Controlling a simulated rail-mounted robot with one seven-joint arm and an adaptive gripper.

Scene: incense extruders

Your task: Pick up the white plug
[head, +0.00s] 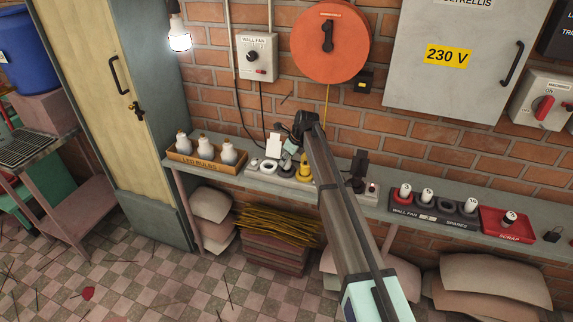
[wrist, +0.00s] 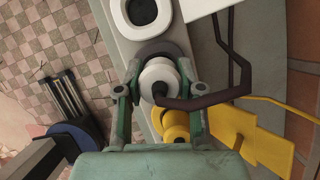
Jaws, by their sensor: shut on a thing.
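The white plug (wrist: 160,75) shows in the wrist view between the two green fingers of my gripper (wrist: 158,82), with a dark cord (wrist: 205,100) across it. My gripper is shut on the plug. A dark round socket (wrist: 150,48) lies right behind the plug; I cannot tell whether the plug is still seated in it. In the head view my gripper (head: 291,150) is low over the socket strip on the grey shelf, and it and the arm mostly hide the plug.
A yellow plug (head: 304,170) with a yellow tag (wrist: 235,125) stands close beside my gripper. A white ring socket (wrist: 143,12) is on the other side. A box of bulbs (head: 207,160) is left, the spares tray (head: 433,211) and red scrap tray (head: 506,225) right.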

